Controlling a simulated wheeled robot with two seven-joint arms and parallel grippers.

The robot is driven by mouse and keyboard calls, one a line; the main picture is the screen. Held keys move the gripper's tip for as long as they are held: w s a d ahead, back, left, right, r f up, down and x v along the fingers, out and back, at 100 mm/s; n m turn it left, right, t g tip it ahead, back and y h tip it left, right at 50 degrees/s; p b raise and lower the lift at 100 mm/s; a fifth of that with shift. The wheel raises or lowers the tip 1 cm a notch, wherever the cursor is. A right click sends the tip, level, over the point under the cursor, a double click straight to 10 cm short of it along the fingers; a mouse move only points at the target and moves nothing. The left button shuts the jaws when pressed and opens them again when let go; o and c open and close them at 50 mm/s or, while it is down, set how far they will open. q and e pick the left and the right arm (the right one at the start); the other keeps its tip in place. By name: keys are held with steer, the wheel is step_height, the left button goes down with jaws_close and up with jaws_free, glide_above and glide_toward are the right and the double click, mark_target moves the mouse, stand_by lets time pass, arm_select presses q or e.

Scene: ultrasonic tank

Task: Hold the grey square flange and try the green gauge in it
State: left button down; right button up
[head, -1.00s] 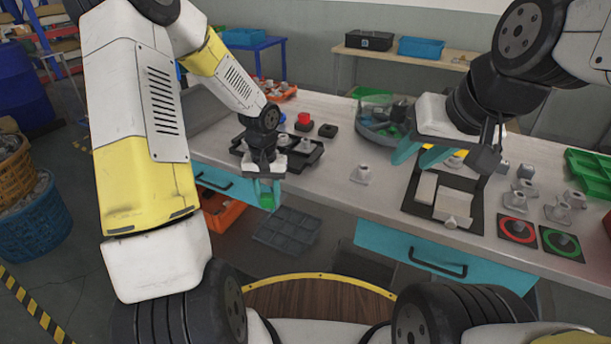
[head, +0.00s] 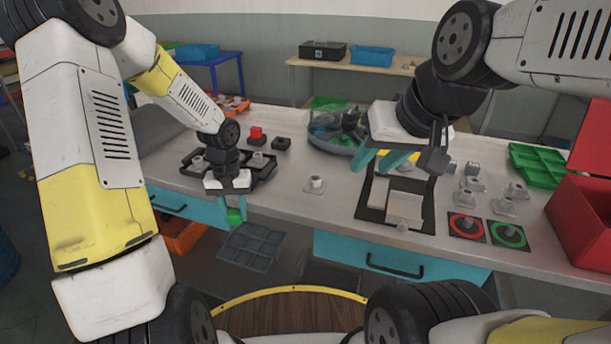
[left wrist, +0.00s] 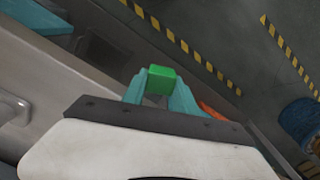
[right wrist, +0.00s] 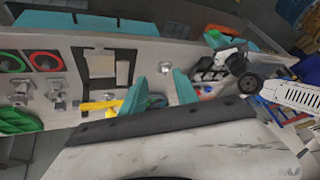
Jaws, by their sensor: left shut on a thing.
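My left gripper (head: 235,206) is shut on the green gauge (head: 234,217), held in front of the table's front edge. The gauge shows as a green block between the fingertips in the left wrist view (left wrist: 162,79). A grey flange with a square base (head: 315,186) stands alone on the table, between my two grippers. It seems to show beyond the fingers in the right wrist view (right wrist: 165,67). My right gripper (head: 382,161) is open and empty above the table, to the right of this flange. Several similar grey parts (head: 470,185) stand further right.
A dark mat with pale blocks (head: 404,207) lies below the right gripper. Red (head: 466,226) and green (head: 508,236) ring pads are to its right. A black tray (head: 262,172), a round bowl (head: 335,145), a green tray (head: 540,165) and a red bin (head: 585,220) stand around.

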steer(key=shift+o, duration=0.4)
steer(key=o, duration=0.4)
steer(key=shift+f, duration=0.1)
steer(key=shift+c, duration=0.2)
steer(key=w+d+f+n+g+h, duration=0.2)
steer(key=d+f+n+g+h, duration=0.25)
steer(key=f+n, duration=0.35)
steer(key=n+t+h, duration=0.3)
steer(key=n+t, duration=0.8)
steer(key=n, duration=1.2)
glide_toward(317, 177)
steer(key=shift+g, duration=0.25)
steer(key=x, duration=1.2)
steer(key=shift+a+r, duration=0.1)
steer(key=shift+r, duration=0.05)
